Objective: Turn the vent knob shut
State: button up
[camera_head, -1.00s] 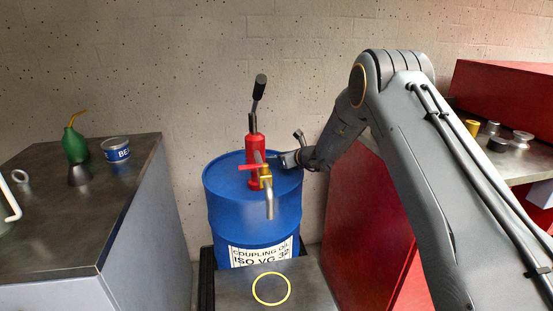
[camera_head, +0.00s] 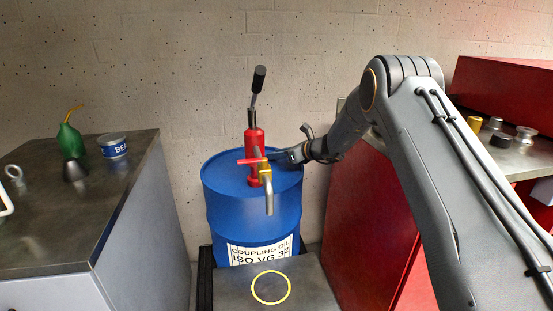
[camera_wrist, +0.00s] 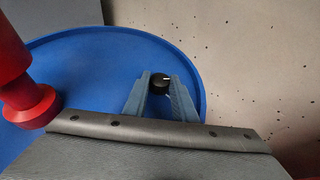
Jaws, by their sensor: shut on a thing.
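The vent knob (camera_wrist: 159,83) is a small black round knob with a white mark on its top, near the rim of the blue drum (camera_head: 225,178). In the wrist view my gripper (camera_wrist: 158,88) has its two blue-grey fingers on either side of the knob, shut on it. In the head view my gripper (camera_head: 282,155) reaches over the drum's right side from the right. The knob cannot be made out in the head view. A red hand pump (camera_head: 254,150) with a black handle, a red lever and a metal spout stands on the drum top, left of my gripper.
A dark plate with a yellow ring (camera_head: 271,287) lies in front of the drum. A bench (camera_head: 75,225) at left holds a green oil can (camera_head: 72,140) and a blue tin (camera_head: 112,146). A red cabinet (camera_head: 365,225) stands close at right, with small parts on top.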

jog(key=n+g+b, duration=0.1)
jog(key=b, duration=0.1)
jog(key=n+g+y+b, duration=0.1)
jog(key=g+b, duration=0.1)
jog(key=b, duration=0.1)
jog(key=n+g+y+b, duration=0.1)
jog(key=n+b, duration=0.1)
jog(key=shift+w+d+f, duration=0.2)
jog(key=shift+w+f, duration=0.1)
jog(key=shift+w, duration=0.1)
jog(key=n+g+b, duration=0.1)
jog(key=g+b, duration=0.1)
jog(key=b, duration=0.2)
jog(key=shift+w+n+y+b, duration=0.1)
jog(key=shift+n+y+b, duration=0.2)
jog(key=shift+n+b, duration=0.1)
jog(key=shift+r+n+g+b, duration=0.3)
jog(key=shift+n+g+b, duration=0.3)
jog(key=shift+b, duration=0.65)
jog(key=o, duration=1)
jog(key=shift+o, duration=0.2)
jog(key=shift+r, duration=0.1)
notch_tip(320, 180, up, 10)
jog(key=p, duration=0.1)
